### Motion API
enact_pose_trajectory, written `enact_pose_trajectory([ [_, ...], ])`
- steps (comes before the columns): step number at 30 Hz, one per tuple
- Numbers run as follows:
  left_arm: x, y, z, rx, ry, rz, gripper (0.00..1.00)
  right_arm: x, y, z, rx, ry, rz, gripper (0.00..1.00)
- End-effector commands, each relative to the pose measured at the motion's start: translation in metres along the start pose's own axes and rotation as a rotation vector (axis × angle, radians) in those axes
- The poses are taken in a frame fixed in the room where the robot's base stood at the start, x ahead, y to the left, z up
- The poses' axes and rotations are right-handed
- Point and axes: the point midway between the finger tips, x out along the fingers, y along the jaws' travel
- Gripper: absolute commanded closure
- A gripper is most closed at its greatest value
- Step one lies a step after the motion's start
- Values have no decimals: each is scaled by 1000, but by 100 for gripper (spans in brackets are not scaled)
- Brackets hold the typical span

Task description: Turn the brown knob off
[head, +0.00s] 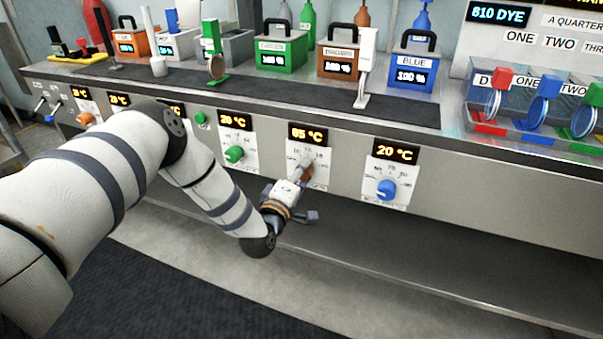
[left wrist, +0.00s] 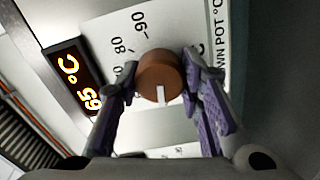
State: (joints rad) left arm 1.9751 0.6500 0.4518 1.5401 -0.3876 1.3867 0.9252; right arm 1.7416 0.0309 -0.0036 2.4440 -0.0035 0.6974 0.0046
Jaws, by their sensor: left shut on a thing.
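The brown knob (left wrist: 159,76) sits on a white dial plate on the counter's front panel, with a pale pointer line on its face. In the head view the brown knob (head: 307,173) is partly covered by my left gripper (head: 303,187). The display above the knob (head: 307,132) reads 65 °C, and it also shows in the left wrist view (left wrist: 72,80). In the left wrist view my left gripper (left wrist: 160,85) has one finger on each side of the knob and is shut on it. My right gripper is not in view.
A green knob (head: 234,154) at 20 °C is to the left and a blue knob (head: 387,189) at 20 °C to the right. Green, brown and blue pots stand on the counter above. The floor in front is clear.

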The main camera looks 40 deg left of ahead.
Motion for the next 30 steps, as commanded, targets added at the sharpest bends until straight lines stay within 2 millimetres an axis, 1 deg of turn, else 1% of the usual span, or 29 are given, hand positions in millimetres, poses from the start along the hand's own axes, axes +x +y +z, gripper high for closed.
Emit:
enact_pose_trajectory([
  [1, -1, -1, 1, -2, -3, -3, 60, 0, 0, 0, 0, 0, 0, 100],
  [3, -1, -1, 1, -1, -3, -3, 46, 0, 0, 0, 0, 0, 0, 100],
  [11, 0, 0, 0, 0, -1, -1, 46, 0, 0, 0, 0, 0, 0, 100],
  [14, -8, -1, 0, -1, -2, -3, 46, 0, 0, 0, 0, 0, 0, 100],
  [17, -30, -1, 1, -2, -3, -4, 46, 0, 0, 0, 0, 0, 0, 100],
  [21, -70, -1, 1, -3, -4, -6, 46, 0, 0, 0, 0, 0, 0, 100],
  [24, -94, -1, 1, -1, -3, -5, 46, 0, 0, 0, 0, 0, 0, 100],
  [27, -111, -1, 1, -2, -3, -4, 46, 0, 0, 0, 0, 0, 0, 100],
  [30, -119, -1, 1, -1, -2, -2, 46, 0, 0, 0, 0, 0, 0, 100],
])
